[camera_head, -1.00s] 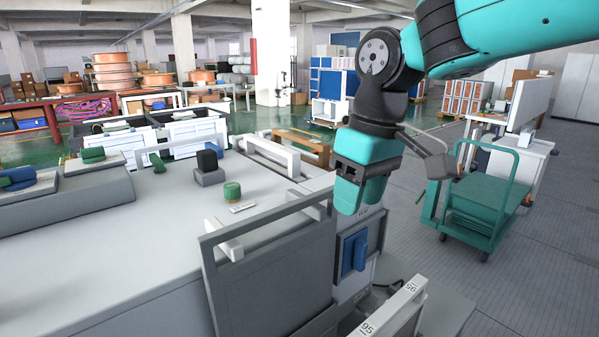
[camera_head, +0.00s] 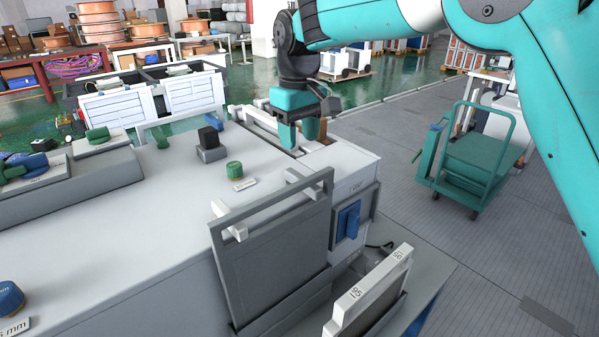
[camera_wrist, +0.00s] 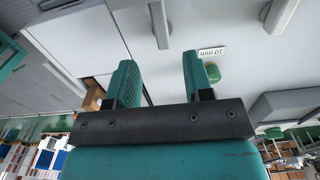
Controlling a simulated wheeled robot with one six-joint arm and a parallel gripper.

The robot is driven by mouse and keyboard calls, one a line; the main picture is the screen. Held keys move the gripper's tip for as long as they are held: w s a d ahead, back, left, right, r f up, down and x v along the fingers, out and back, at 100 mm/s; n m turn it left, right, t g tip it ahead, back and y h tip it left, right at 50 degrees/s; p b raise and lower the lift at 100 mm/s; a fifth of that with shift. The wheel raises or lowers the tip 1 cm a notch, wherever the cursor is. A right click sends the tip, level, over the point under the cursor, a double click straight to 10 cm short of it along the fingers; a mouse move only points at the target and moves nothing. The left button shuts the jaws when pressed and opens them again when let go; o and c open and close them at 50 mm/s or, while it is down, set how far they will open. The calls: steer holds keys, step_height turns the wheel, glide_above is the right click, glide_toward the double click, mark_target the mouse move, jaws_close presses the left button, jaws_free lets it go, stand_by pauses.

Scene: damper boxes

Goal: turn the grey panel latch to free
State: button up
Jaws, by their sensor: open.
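The grey panel (camera_head: 275,258) stands upright in a grey frame at the front of the grey box top. Two white latch-like bars, one at its left top corner (camera_head: 232,226) and one at its right top corner (camera_head: 301,176), lie across its upper edge. I cannot tell which is the latch or how it is turned. Two pale bars also show in the wrist view (camera_wrist: 161,24). My gripper (camera_head: 298,131) is open and empty, pointing down above the box's far right end, behind the panel. Its two fingers also show in the wrist view (camera_wrist: 160,75), apart from the bars.
A blue handle (camera_head: 348,220) sits on the box's right side. A green knob (camera_head: 234,170) and a black block (camera_head: 209,138) stand on the top. A white numbered panel (camera_head: 368,292) leans at front right. A green trolley (camera_head: 480,160) stands on the floor at right.

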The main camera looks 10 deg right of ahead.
mark_target(299, 176)
step_height(299, 176, down, 10)
steer(key=shift+r+p, duration=0.1)
steer(key=shift+p, duration=1)
jaws_close()
